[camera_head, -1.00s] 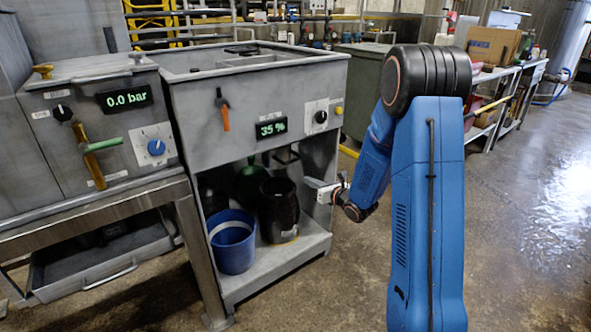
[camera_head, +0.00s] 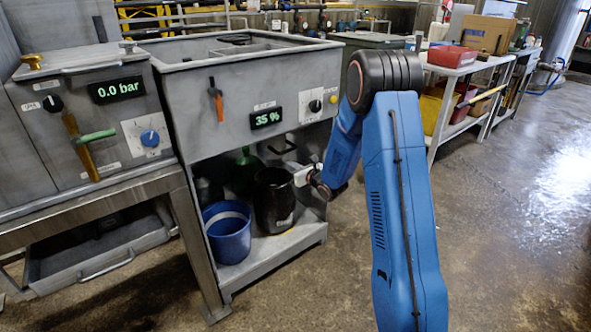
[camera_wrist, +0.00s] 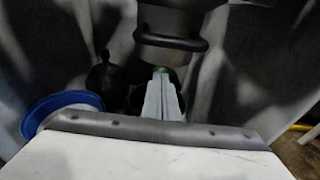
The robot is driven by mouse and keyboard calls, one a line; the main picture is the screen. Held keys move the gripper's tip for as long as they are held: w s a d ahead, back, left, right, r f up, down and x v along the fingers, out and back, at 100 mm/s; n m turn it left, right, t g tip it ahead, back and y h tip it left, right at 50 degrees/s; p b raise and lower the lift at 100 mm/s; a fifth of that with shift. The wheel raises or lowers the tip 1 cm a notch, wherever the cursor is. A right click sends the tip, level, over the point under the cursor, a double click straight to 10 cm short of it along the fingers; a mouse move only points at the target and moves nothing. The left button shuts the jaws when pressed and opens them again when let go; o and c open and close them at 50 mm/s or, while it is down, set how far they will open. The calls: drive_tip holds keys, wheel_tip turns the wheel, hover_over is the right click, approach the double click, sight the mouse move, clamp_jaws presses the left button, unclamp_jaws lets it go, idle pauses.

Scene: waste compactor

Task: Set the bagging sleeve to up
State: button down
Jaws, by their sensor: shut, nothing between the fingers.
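A dark cylinder (camera_wrist: 175,18) with a bar-like loop handle (camera_wrist: 172,42) hangs at the top of the wrist view; it looks like the bagging sleeve, though no label shows. In the head view the handle (camera_head: 285,147) shows as a dark loop just under the compactor housing, and the cylinder behind it is hard to make out. My gripper (camera_wrist: 160,72) is shut and empty, its fingertips just below the handle in the picture; contact cannot be told.
A black bin (camera_head: 273,205) and a blue bucket (camera_head: 228,240) stand on the lower shelf (camera_head: 285,245). A green container (camera_head: 246,170) is behind them. The housing (camera_head: 240,95) with an orange lever (camera_head: 215,100) is above. The floor to the right is clear.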

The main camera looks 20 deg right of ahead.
drive_tip(key=shift+s+d+r, duration=0.1)
drive_tip(key=shift+s+r, duration=0.1)
drive_tip(key=shift+r, duration=0.8)
drive_tip(key=shift+s+r, duration=0.15)
drive_tip(key=shift+r, duration=0.8)
drive_tip(key=shift+r, duration=0.15)
drive_tip(key=shift+r, duration=2.6)
drive_tip(key=shift+w+r, duration=0.1)
